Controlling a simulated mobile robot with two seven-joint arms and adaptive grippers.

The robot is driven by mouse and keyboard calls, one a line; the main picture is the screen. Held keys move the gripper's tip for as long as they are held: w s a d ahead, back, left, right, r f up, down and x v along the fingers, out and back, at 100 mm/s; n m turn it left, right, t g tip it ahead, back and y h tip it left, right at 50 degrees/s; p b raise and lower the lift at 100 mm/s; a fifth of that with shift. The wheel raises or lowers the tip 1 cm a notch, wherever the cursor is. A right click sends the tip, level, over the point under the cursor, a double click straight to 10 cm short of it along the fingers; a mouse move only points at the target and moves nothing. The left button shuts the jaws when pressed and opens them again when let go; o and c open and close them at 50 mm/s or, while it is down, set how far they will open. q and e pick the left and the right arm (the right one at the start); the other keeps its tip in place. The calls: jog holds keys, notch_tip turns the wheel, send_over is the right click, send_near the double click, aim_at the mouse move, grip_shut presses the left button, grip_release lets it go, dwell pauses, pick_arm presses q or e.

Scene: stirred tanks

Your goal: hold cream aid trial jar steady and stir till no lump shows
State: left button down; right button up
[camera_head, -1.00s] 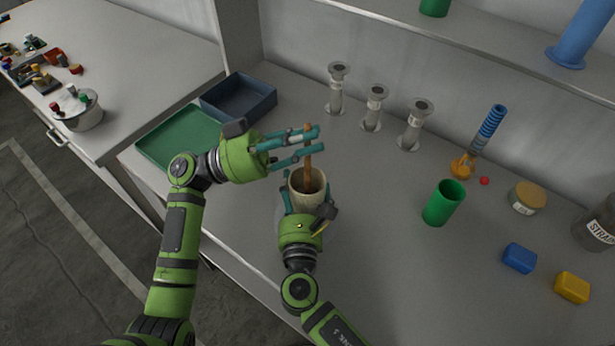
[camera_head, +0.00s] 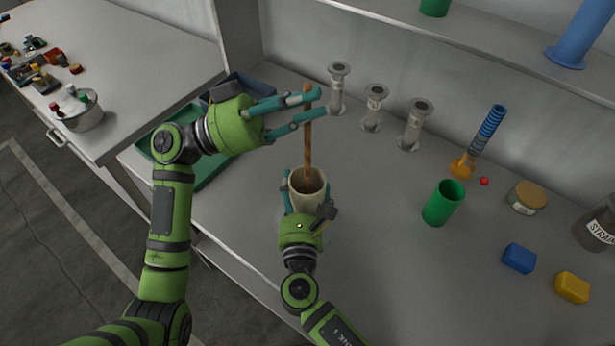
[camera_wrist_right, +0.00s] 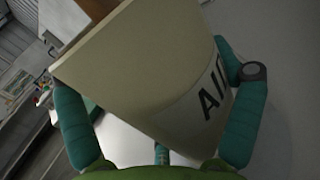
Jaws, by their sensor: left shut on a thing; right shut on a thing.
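The cream jar (camera_head: 308,199) stands upright near the bench's front edge, with its label partly readable as "AI" in the right wrist view (camera_wrist_right: 170,80). My right gripper (camera_head: 304,205) is shut around the jar's sides from the front. My left gripper (camera_head: 310,106) is above the jar, shut on a brown stirring rod (camera_head: 308,150). The rod is near upright and its lower end is at or just inside the jar's mouth. The jar's contents look brownish inside, but I cannot tell whether lumps show.
A green tray (camera_head: 215,170) and a dark blue tray (camera_head: 262,82) lie behind my left arm. Several grey flanged cylinders (camera_head: 374,108) stand at the back. A green cup (camera_head: 443,203), blue block (camera_head: 519,258) and yellow block (camera_head: 572,288) are to the right.

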pick_arm(q)
jog(key=shift+r, duration=3.35)
pick_arm(e)
jog(key=o, duration=0.9)
jog(key=shift+s, duration=0.1)
jog(key=s, duration=1.2)
jog(key=shift+r, duration=0.1)
